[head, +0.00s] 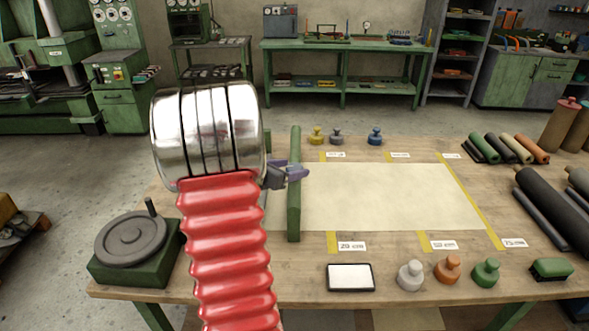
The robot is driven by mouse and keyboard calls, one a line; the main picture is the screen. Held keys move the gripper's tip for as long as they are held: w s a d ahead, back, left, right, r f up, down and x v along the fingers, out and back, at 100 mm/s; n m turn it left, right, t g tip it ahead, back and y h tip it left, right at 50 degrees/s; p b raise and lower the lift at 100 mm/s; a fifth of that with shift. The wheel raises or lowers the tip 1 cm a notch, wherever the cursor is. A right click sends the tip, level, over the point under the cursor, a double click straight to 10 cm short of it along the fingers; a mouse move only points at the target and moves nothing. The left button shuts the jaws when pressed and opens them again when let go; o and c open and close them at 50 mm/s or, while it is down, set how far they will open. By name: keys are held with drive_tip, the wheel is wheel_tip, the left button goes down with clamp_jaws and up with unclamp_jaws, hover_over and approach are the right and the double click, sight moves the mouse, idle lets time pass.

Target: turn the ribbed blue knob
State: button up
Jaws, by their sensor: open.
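A small blue knob-topped piece (375,136) stands upright at the back of the wooden table; it is too small to tell whether it is ribbed. No other blue knob is clearly visible on the table. My gripper (296,172), with purple-grey jaws, is beside the green bar at the left end of the cream sheet. It is open, nothing shows between its jaws, and it is well apart from the blue piece, to its left and nearer. My red ribbed arm and its chrome part hide the table's left side and part of the gripper.
A green bar (294,205) crosses the cream sheet's (390,195) left end. Yellow (317,135) and grey (337,136) pieces stand left of the blue one. Several weights and a white pad (350,277) line the front. Dark rolls (550,210) lie right; a turntable (131,240) stands left.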

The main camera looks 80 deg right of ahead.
drive_tip(key=shift+x, duration=1.05)
drive_tip(key=shift+c, duration=0.7)
drive_tip(key=c, duration=0.9)
drive_tip(key=shift+w+a, duration=0.1)
drive_tip(key=shift+a, duration=0.05)
